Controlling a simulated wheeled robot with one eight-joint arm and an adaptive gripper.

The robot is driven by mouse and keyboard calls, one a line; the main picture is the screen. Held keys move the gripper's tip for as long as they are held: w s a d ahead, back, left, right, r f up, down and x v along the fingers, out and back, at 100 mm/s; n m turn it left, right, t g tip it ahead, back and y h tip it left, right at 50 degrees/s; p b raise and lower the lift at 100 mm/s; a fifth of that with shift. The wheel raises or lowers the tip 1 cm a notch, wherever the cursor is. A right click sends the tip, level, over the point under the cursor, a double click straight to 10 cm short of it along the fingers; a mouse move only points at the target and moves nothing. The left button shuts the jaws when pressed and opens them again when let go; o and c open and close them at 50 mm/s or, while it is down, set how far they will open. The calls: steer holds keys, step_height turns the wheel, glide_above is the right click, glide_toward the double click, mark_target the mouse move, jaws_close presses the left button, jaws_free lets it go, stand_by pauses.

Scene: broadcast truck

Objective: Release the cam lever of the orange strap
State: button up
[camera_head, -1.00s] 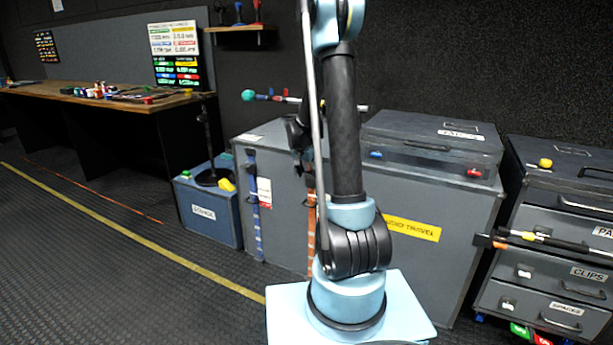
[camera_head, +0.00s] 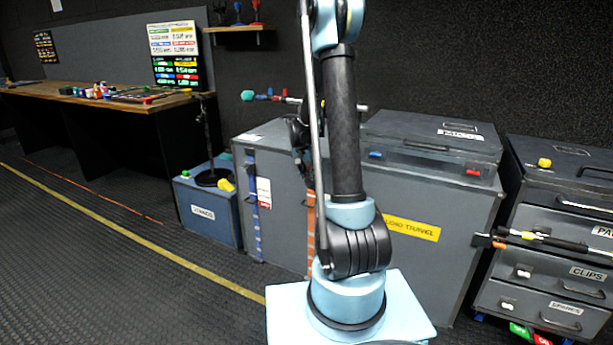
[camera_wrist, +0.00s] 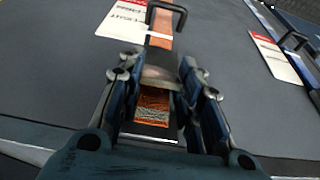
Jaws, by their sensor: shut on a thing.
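The orange strap (camera_head: 311,235) runs down the front of the big grey case, partly hidden by my arm. In the wrist view the strap (camera_wrist: 153,104) shows between my fingers and again beyond them, under a black wire loop (camera_wrist: 167,8). A pale metal cam lever (camera_wrist: 161,83) lies across the strap. My gripper (camera_wrist: 160,72) is closed around the lever, one finger on each side. The finger contact itself is partly hidden. In the head view my arm hides most of the gripper.
The grey case (camera_head: 460,225) has a blue strap (camera_head: 256,205) at its left and a smaller case (camera_head: 432,140) on top. A blue box (camera_head: 205,212) stands left of it, a drawer cabinet (camera_head: 560,230) right. Open floor lies at the left.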

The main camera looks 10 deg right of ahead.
steer(key=shift+w, duration=0.1)
steer(key=o, duration=1.1)
steer(key=shift+c, duration=0.2)
steer(key=v, duration=1.2)
steer(key=shift+w+d, duration=0.1)
steer(key=shift+w, duration=0.05)
